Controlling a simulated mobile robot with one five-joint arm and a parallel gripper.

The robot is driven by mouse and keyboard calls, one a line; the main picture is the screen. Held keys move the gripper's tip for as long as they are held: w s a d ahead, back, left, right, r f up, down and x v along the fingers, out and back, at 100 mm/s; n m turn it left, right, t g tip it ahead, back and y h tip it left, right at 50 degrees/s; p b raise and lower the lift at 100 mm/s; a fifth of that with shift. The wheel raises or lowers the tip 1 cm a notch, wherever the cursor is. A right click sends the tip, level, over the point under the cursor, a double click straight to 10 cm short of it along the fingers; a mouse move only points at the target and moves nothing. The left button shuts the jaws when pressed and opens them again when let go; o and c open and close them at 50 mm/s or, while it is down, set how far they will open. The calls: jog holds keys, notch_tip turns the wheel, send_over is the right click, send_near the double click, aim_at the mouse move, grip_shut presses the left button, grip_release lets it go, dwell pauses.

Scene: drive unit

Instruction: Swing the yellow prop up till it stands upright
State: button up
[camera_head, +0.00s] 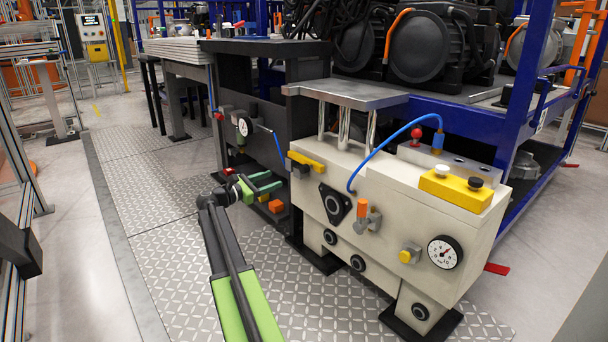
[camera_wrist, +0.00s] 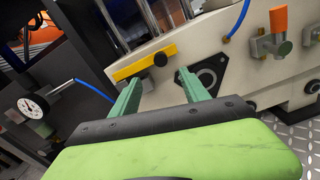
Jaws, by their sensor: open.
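The yellow prop (camera_head: 308,161) is a short bar on the upper left of the cream drive unit (camera_head: 400,205), lying roughly level along its top edge. In the wrist view the yellow prop (camera_wrist: 144,62) looks slanted, with a dark round knob (camera_wrist: 160,59) near its right end. My gripper (camera_head: 276,181) has green fingers and is left of the unit's front, a little lower than the prop in the picture. In the wrist view my gripper (camera_wrist: 158,75) is open and empty, its fingertips apart on either side of the knob's line. No contact with the prop shows.
An orange-handled valve (camera_head: 364,217), a black triangular flange (camera_head: 334,204) and a pressure gauge (camera_head: 444,252) stick out of the unit's front. A blue hose (camera_head: 384,143) arches above. A second gauge (camera_head: 244,127) is behind my gripper. The plated floor (camera_head: 170,255) at left is clear.

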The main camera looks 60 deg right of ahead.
aim_at(301, 169)
jog(key=x, duration=1.6)
jog(key=shift+d, duration=0.25)
grip_shut()
jog(key=shift+a, duration=0.1)
dwell(0.4)
